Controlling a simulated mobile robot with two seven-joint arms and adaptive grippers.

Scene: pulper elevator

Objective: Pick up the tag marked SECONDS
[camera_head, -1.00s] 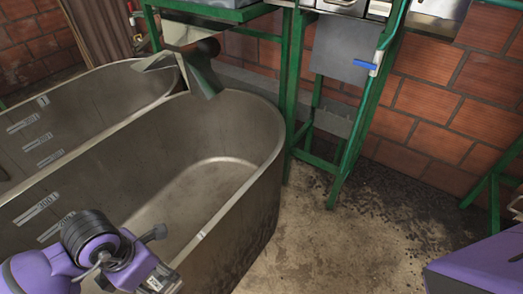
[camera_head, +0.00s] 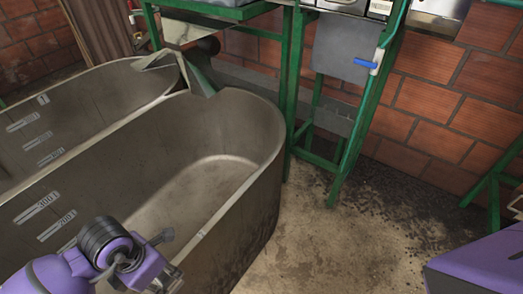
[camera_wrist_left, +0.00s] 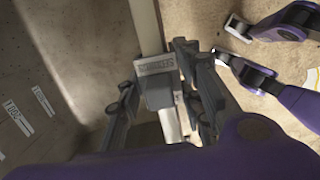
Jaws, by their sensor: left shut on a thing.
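In the left wrist view, my left gripper (camera_wrist_left: 157,84) is shut on a grey tag (camera_wrist_left: 154,67), with a dark finger on either side. The tag's lettering is small and turned, and I cannot read it surely as SECONDS. The tag lies over the pale rim of the near tub (camera_wrist_left: 145,25); I cannot tell whether it touches the rim. In the head view, my left arm is at the bottom left, by the near rim of the metal tub (camera_head: 215,215). The tag is not clear there.
A second tub (camera_head: 85,110) stands behind the near one. Both carry level labels such as 300 (camera_head: 36,207) on the inner wall. A green metal frame (camera_head: 290,90) and a metal chute (camera_head: 195,75) stand beyond. Bare concrete floor (camera_head: 320,250) lies right of the tub.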

